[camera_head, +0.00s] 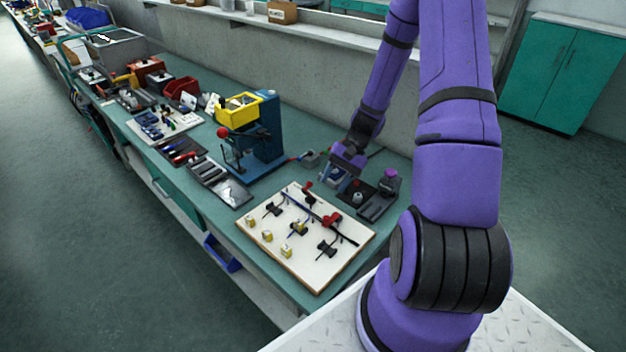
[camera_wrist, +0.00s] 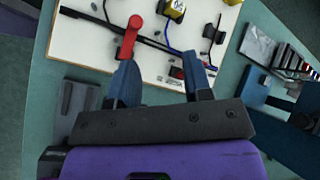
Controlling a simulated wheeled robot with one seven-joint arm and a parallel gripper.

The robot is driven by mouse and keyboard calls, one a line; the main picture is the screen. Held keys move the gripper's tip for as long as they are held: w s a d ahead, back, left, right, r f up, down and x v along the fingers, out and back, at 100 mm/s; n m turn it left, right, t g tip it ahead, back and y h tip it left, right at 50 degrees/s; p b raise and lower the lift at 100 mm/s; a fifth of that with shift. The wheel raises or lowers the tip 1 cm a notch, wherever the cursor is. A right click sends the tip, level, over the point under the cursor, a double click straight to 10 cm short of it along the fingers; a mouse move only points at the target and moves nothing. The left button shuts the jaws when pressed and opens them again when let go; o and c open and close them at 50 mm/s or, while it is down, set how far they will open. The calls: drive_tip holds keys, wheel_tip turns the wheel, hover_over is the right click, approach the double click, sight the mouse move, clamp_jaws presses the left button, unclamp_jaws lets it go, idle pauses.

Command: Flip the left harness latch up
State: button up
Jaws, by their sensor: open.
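A white harness board (camera_head: 313,268) lies on the bench with a black cable bar and two red latches along its far side. The left red latch (camera_head: 308,188) in the head view stands nearer the press. The right red latch (camera_head: 333,219) sits farther along the bar. In the wrist view, the right latch (camera_wrist: 128,38) shows as a red lever near one finger, and a small red part (camera_wrist: 209,61) shows by the other finger. My gripper (camera_head: 334,178) is open and empty, above the bench just beyond the board. Its blue fingers show in the wrist view (camera_wrist: 160,64). I cannot tell the latches' exact angle.
Yellow blocks (camera_head: 267,236) and black clips (camera_head: 326,249) stand on the board. A blue press (camera_head: 268,140) with a yellow bin (camera_head: 238,108) stands left of my gripper. A dark fixture with a purple-topped part (camera_head: 390,174) is to the right. The wall is behind.

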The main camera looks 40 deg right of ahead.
drive_tip(key=w+d+r+m+t+h, duration=0.2)
drive_tip(key=w+d+r+m+h, duration=0.1)
drive_tip(key=w+r+m, duration=0.25)
drive_tip(key=shift+n, duration=0.35)
drive_tip(key=x, duration=0.7)
drive_tip(key=w+x, duration=0.1)
drive_tip(key=x, duration=0.2)
drive_tip(key=shift+a+f, duration=0.2)
drive_tip(key=shift+a, duration=0.1)
clamp_jaws()
